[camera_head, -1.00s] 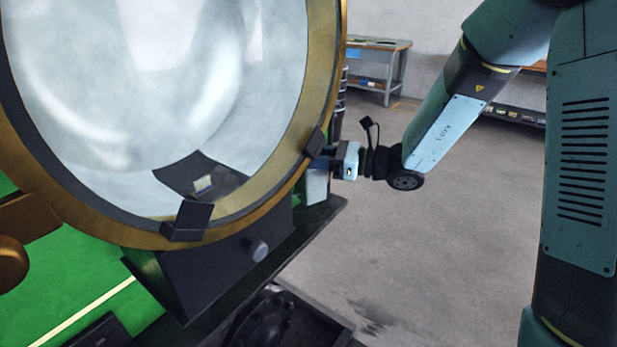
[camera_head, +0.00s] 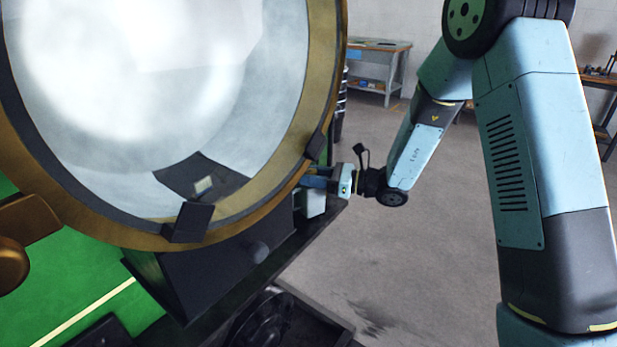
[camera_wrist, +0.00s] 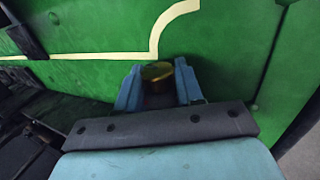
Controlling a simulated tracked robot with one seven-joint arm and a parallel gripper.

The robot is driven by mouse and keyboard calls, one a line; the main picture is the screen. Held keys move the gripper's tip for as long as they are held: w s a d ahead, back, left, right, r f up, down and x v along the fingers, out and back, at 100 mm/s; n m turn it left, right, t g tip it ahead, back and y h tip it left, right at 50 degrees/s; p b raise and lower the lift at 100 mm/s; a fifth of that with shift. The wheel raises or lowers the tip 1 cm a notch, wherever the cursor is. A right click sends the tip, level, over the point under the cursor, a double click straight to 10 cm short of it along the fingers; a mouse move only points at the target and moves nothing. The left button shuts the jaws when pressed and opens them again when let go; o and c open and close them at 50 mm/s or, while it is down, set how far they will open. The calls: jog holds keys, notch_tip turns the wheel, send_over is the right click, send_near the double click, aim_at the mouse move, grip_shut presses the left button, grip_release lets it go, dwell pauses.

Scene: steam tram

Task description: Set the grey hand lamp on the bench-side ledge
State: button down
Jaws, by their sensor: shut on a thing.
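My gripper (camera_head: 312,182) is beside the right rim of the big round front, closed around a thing. In the wrist view my two blue fingers (camera_wrist: 158,88) stand on either side of a dark body with a brass-coloured round top (camera_wrist: 157,70), which I take to be the hand lamp. In the head view a pale grey-blue block (camera_head: 314,203) hangs just below the fingers and seems to be the lamp's body. A dark ledge (camera_head: 322,222) runs along the machine's side below it. I cannot tell whether the block touches it.
The glass-like round front with a brass rim (camera_head: 255,200) and dark clamps (camera_head: 190,221) fills the left. The green side panel (camera_wrist: 225,50) stands close behind my fingers. A workbench (camera_head: 385,46) stands far back. Open concrete floor lies to the right.

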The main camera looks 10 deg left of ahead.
jog(key=shift+f, duration=0.25)
jog(key=shift+f, duration=0.15)
jog(key=c, duration=0.7)
grip_release()
jog(key=d, duration=1.2)
